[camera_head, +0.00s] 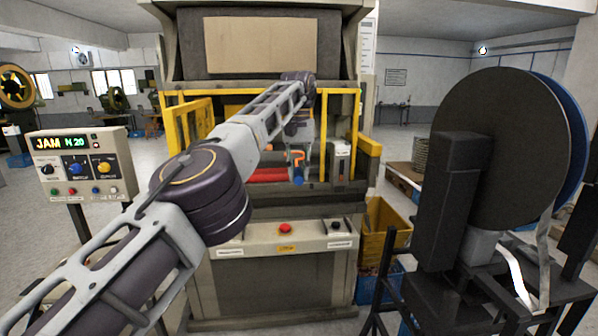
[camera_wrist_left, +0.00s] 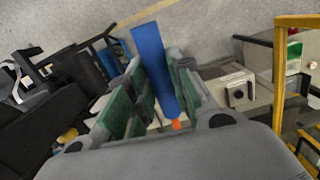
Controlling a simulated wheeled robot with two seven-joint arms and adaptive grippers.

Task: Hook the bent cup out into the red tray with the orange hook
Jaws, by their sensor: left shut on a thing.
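My left gripper (camera_wrist_left: 157,85) is shut on the blue handle of the orange hook (camera_wrist_left: 152,65). In the wrist view the handle stands between its green-padded fingers, with a bit of orange at its lower end. In the head view the orange part of the hook (camera_head: 298,154) shows at the press opening, below the end of my left arm. A red surface, likely the red tray (camera_head: 267,175), lies just left of the hook and is partly hidden by my arm. I cannot make out the bent cup. My right gripper is not in view.
Yellow guard bars (camera_head: 324,130) frame the press opening on both sides. A control box reading JAM (camera_head: 80,165) stands at the left. A large dark reel (camera_head: 495,150) stands at the right. A yellow bin (camera_head: 385,235) sits beside the press.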

